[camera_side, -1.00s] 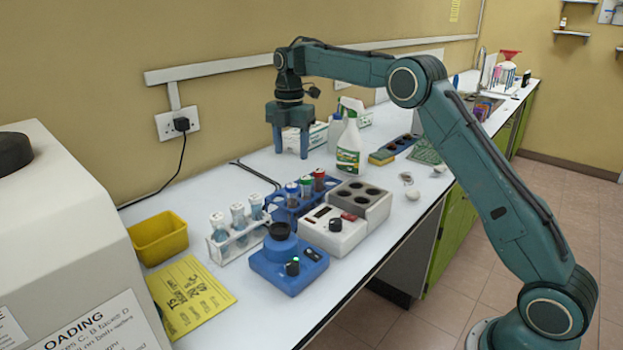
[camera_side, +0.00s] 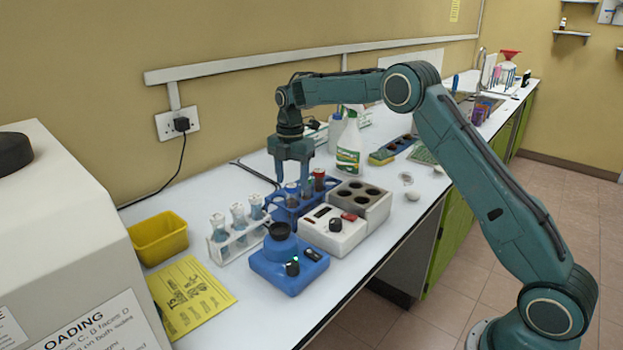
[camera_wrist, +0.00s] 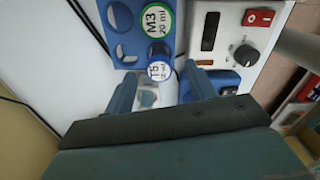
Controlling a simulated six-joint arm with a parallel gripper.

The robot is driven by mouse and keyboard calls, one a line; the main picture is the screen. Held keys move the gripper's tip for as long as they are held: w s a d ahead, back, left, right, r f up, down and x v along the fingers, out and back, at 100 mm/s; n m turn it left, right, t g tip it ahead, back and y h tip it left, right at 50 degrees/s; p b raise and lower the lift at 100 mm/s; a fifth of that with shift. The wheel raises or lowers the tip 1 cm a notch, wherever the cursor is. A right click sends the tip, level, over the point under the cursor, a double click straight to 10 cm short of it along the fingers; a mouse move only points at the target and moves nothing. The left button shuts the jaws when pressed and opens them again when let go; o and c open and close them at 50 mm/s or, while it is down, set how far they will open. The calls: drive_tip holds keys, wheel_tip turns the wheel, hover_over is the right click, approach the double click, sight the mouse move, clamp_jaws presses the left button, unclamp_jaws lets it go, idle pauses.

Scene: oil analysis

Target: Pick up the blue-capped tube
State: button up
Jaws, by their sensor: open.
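The blue-capped tube (camera_side: 291,190) stands in the front-left end of the blue rack (camera_side: 285,213). In the wrist view its round cap (camera_wrist: 158,71) has a white label with "T5" and a blue rim. My gripper (camera_side: 292,182) is open and points down over that end of the rack. In the wrist view its fingertips (camera_wrist: 160,82) lie to either side of the blue cap, with a gap to each side. I cannot tell how far down the fingers reach along the tube.
A brown-red-capped tube (camera_side: 319,178) is at the rack's far end. A white device (camera_side: 333,233) sits right of the rack, and a blue mixer (camera_side: 288,265) in front. A spray bottle (camera_side: 350,150) stands behind.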

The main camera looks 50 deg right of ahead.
sight(291, 185)
drive_tip(key=shift+f, duration=2.45)
drive_tip(key=c, duration=1.1)
drive_tip(key=shift+o, duration=0.2)
drive_tip(key=shift+r, duration=0.2)
wheel_tip(291, 185, up, 20)
drive_tip(key=shift+f, duration=0.2)
